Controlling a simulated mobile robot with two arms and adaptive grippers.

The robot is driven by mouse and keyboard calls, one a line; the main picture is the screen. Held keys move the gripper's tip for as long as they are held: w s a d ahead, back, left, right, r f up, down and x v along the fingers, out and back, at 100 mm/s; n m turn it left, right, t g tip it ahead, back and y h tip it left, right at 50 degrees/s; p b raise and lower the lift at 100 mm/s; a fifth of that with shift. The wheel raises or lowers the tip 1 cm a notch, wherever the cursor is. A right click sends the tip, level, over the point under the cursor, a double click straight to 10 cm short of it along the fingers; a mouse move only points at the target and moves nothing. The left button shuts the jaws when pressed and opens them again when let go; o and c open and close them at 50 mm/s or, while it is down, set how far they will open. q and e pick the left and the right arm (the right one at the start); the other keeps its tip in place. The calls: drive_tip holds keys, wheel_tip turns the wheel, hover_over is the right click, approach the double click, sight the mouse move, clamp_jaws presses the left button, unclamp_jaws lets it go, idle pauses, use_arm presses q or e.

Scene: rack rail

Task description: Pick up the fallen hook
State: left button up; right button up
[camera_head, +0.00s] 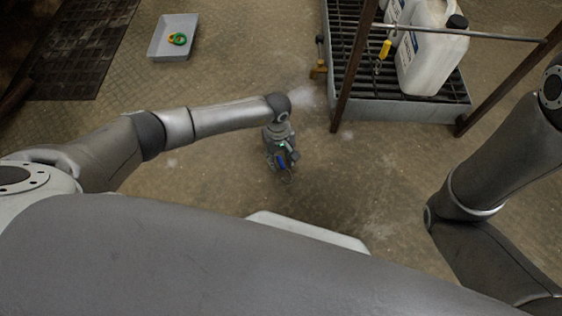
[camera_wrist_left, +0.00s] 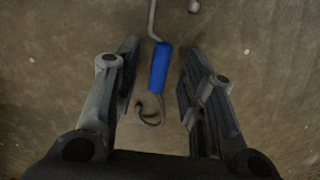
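The fallen hook has a blue grip (camera_wrist_left: 160,66), a thin metal shank above it and a curled metal end below it. In the left wrist view it lies between the two fingers of my left gripper (camera_wrist_left: 164,58), with a gap on each side. In the head view the left gripper (camera_head: 284,162) points down over the floor, with a bit of blue showing at its fingers. The left gripper is open. I cannot tell how far the hook is below the fingertips. My right arm shows at the right, but its gripper is out of the picture.
A rack with a metal rail (camera_head: 470,35) stands at the upper right. A yellow-handled hook (camera_head: 384,50) hangs from it near a white jug (camera_head: 432,50) on a grated base (camera_head: 400,108). A grey tray (camera_head: 160,45) with green and yellow rings lies at the upper left. Floor between is clear.

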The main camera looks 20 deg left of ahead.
use_arm(q)
clamp_jaws()
